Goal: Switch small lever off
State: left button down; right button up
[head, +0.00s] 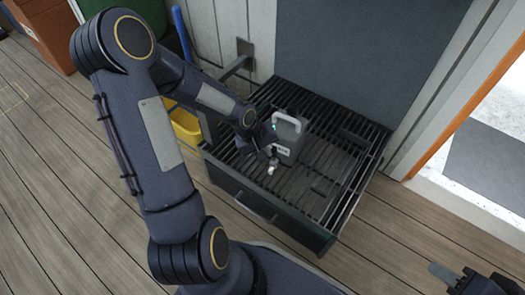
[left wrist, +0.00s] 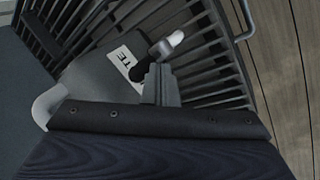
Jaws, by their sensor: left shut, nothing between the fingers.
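A grey box-shaped device (head: 290,126) with a light handle on top stands on a slatted rack. Its small lever, tipped with a white knob (head: 271,170), points out from its front side. In the left wrist view the white knob (left wrist: 176,38) sits on a short grey stem beside a label with dark letters. My left gripper (head: 268,150) is shut and empty, close to the lever. In the left wrist view its fingertips (left wrist: 160,72) are just by the lever's base; I cannot tell whether they touch. My right gripper (head: 456,277) is partly cut off at the lower right.
The dark slatted rack (head: 330,190) has a handle on its front and free room right of the device. A yellow bucket (head: 186,126) stands left of it. A grey panel (head: 370,60) rises behind. A doorway with an orange frame is at right.

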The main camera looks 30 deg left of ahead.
pick_arm(q)
jog(key=shift+w+r+g+p, duration=0.1)
jog(key=shift+w+g+p, duration=0.2)
jog(key=shift+g, duration=0.1)
pick_arm(e)
jog(key=shift+r, duration=0.65)
pick_arm(q)
jog(key=shift+s, duration=0.15)
pick_arm(e)
jog(key=shift+f, duration=0.1)
